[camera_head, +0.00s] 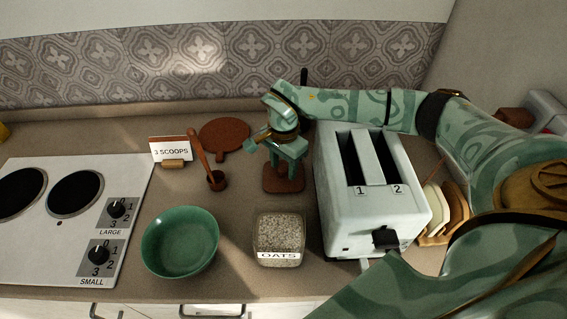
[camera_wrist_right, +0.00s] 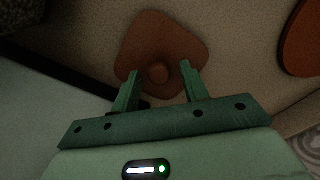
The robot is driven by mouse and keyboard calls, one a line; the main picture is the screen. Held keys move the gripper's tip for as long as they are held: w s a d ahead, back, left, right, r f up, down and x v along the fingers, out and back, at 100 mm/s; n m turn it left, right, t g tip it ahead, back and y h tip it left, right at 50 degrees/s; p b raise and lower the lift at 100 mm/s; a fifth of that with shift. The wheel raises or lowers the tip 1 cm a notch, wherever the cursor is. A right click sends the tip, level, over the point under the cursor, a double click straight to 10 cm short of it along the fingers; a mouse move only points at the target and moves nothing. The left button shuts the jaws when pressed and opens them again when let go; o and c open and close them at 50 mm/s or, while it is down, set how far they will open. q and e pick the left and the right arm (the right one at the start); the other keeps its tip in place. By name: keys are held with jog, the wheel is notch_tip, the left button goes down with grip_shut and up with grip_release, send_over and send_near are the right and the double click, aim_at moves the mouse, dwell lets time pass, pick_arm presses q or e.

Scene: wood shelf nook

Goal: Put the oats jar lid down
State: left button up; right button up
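The oats jar lid (camera_head: 283,186) is a reddish-brown, rounded-square piece lying on the counter behind the jar. In the right wrist view the lid (camera_wrist_right: 160,42) shows a round knob on top. My right gripper (camera_head: 286,172) is over the lid and points down. In the wrist view the fingers of my right gripper (camera_wrist_right: 158,76) are apart, with the knob between their tips and a gap on both sides. The oats jar (camera_head: 279,238) stands in front, uncovered and filled with oats. My left gripper is not in view.
A white toaster (camera_head: 372,195) stands close to the right of the lid. A green bowl (camera_head: 180,242), a wooden scoop (camera_head: 203,160), a round brown board (camera_head: 224,134) and a "3 SCOOPS" sign (camera_head: 171,151) are to the left. The stove (camera_head: 70,215) is at the far left.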

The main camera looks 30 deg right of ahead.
aim_at(284, 168)
jog(key=shift+r, duration=0.1)
notch_tip(284, 168, up, 12)
jog(key=p, duration=0.2)
dwell(0.7)
